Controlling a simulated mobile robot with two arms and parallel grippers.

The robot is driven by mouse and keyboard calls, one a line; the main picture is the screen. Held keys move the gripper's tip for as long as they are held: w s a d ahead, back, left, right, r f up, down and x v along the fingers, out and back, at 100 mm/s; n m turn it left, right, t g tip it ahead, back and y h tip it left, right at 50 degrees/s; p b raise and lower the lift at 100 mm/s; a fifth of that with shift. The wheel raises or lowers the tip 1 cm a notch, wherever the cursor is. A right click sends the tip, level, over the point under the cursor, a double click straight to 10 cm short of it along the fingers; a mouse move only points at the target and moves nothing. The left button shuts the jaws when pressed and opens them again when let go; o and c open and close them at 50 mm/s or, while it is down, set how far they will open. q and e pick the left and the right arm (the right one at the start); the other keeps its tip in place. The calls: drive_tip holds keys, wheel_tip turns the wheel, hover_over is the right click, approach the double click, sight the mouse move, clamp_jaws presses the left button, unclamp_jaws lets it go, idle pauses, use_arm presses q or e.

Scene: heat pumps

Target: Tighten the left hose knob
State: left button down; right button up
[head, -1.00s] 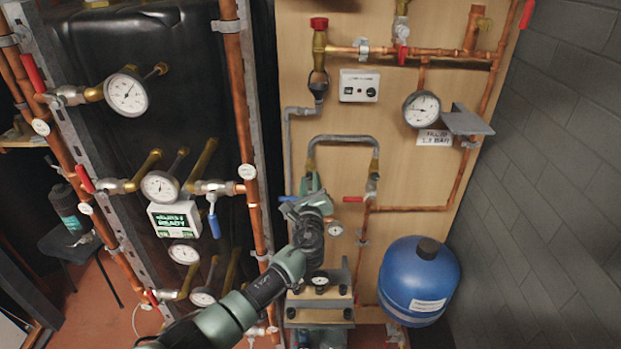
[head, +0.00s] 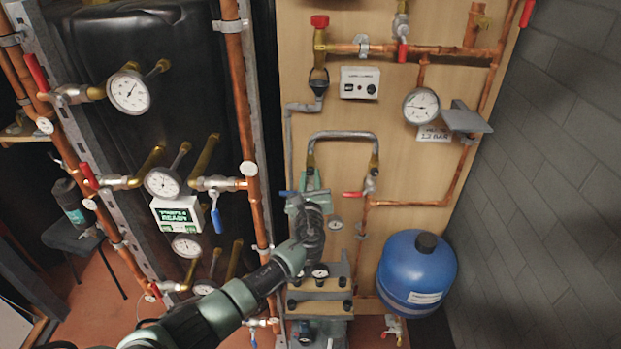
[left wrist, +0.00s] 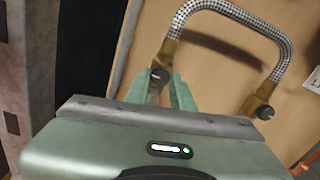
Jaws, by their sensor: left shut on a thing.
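A grey braided hose (head: 343,134) arches on the wooden board in the head view. It shows larger in the left wrist view (left wrist: 271,28), with a brass fitting at each end. The left hose knob (left wrist: 160,75) is a dark knob at the left fitting. My left gripper (left wrist: 161,90) has its green fingers on either side of this knob and is shut on it. In the head view the left gripper (head: 310,181) is at the hose's left end and hides the knob. The right hose knob (left wrist: 265,112) is free. My right gripper is out of view.
A red-handled valve (head: 353,194) sits right of the left gripper. A blue tank (head: 416,272) stands lower right. Copper pipes and a gauge (head: 161,183) are left of my arm. A grey shelf (head: 320,290) is below the gripper.

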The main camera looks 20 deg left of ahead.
use_arm(q)
drive_tip(key=shift+r, duration=0.2)
drive_tip(key=c, duration=1.4)
unclamp_jaws()
drive_tip(key=shift+o, duration=1)
drive_tip(key=shift+w+f, duration=0.1)
drive_tip(key=shift+f, duration=0.05)
drive_tip(key=shift+s+d+f, duration=0.1)
drive_tip(key=shift+s+d, duration=0.1)
drive_tip(key=shift+s, duration=0.4)
drive_tip(key=b+v, duration=0.1)
drive_tip(key=v, duration=0.5)
drive_tip(key=shift+s, duration=0.25)
